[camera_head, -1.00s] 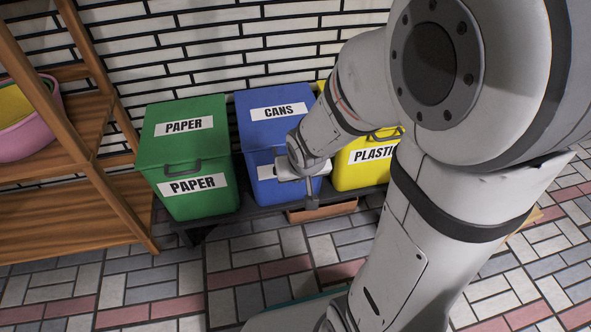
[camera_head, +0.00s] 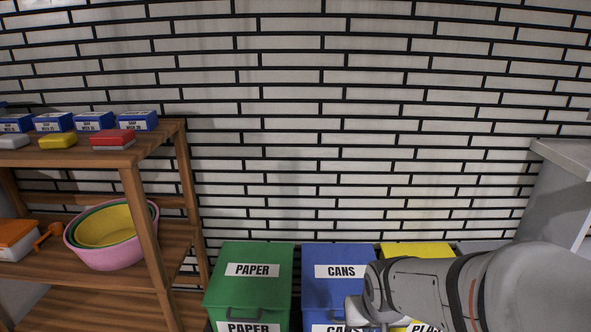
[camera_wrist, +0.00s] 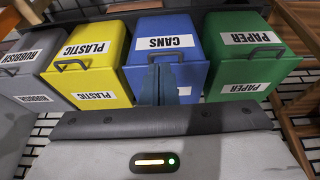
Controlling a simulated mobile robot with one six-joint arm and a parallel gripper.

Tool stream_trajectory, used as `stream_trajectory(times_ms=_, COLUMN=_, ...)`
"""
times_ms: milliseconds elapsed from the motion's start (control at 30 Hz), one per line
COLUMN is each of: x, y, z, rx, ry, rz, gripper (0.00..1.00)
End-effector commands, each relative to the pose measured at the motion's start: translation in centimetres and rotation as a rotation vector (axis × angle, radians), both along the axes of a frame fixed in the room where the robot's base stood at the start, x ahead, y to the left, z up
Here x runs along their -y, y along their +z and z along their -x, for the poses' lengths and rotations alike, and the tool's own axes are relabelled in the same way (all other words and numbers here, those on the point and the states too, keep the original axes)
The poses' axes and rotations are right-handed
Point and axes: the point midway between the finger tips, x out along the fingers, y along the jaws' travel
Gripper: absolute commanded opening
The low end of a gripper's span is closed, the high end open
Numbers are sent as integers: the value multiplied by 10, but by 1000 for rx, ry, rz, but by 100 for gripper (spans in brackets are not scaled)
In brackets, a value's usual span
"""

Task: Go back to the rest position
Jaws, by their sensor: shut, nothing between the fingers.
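My gripper (camera_wrist: 158,82) shows at the middle of the wrist view, its fingers together with nothing between them. It overlaps the front of the blue CANS bin in that view. In the head view my gripper (camera_head: 355,312) is at the bottom edge, partly cut off, in front of the blue CANS bin (camera_head: 335,256). My arm reaches in from the lower right and hides part of the yellow PLASTIC bin (camera_head: 418,249). I cannot tell how far the gripper is from the bins.
A green PAPER bin (camera_head: 250,290) stands left of the blue one. A grey RUBBISH bin (camera_wrist: 35,65) shows in the wrist view. A wooden shelf (camera_head: 150,240) at left holds nested bowls (camera_head: 105,255) and several small boxes (camera_head: 95,121). A white brick wall (camera_head: 350,120) is behind.

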Motion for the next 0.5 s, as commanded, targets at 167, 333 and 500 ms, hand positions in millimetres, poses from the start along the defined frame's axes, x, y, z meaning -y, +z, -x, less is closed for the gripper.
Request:
stream_trajectory(times_ms=167, x=3, y=92, z=16, rx=-27, ry=1, rz=1, gripper=0)
stream_trajectory(times_ms=333, x=5, y=159, z=32, rx=-57, ry=5, rz=-1, gripper=0)
stream_trajectory(times_ms=500, x=5, y=225, z=50, rx=-88, ry=13, rz=-9, gripper=0)
